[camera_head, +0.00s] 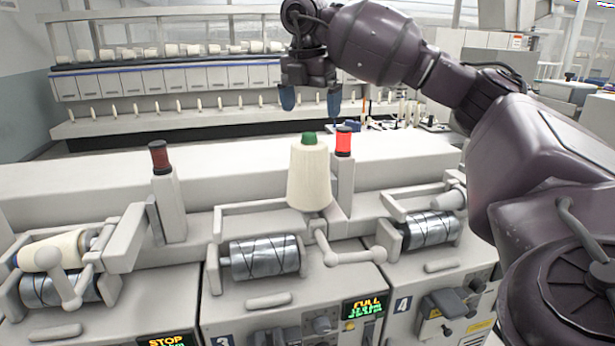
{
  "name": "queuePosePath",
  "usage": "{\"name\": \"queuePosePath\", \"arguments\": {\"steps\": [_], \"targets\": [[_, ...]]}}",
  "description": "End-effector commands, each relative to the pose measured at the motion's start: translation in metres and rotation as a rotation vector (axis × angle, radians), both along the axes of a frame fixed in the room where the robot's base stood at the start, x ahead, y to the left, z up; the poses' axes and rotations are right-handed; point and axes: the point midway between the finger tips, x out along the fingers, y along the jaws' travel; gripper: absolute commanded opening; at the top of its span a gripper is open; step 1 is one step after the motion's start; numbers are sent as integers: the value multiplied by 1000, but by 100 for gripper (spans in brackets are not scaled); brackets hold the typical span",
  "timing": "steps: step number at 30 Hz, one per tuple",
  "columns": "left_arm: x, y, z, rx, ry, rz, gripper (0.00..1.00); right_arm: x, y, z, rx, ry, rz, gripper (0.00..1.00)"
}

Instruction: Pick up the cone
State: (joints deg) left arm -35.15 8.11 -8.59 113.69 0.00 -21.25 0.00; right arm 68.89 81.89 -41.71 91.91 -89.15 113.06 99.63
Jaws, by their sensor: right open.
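A cream yarn cone (309,176) with a green tip stands upright on top of the light grey machine, in the middle of the view. My right gripper (310,100) hangs above it, pointing down, with its two blue fingers apart and nothing between them. In the picture the fingers sit over the cone's green tip, with a gap between; how far apart they are in depth is hard to tell. My left gripper does not show.
A lit red lamp (344,141) on a post stands just right of the cone. A dark red lamp (159,156) stands to the left. Metal rollers (264,257) and white handles line the machine's front. Another cream cone (55,250) lies at the far left.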

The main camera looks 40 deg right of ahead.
Motion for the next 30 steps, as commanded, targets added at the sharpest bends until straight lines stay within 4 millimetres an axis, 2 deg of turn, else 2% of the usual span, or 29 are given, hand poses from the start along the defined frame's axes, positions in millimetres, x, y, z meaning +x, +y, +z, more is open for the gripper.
{"name": "queuePosePath", "arguments": {"steps": [3,10,19,29,30], "targets": [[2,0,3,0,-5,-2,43,0,-2,-12,-1,1,0,100],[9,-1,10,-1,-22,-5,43,1,-2,-25,-1,1,1,100],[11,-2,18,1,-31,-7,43,2,-1,-63,0,1,0,100],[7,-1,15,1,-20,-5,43,3,-2,-71,0,0,1,100],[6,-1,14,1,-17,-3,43,3,-2,-71,0,-1,1,97]]}}
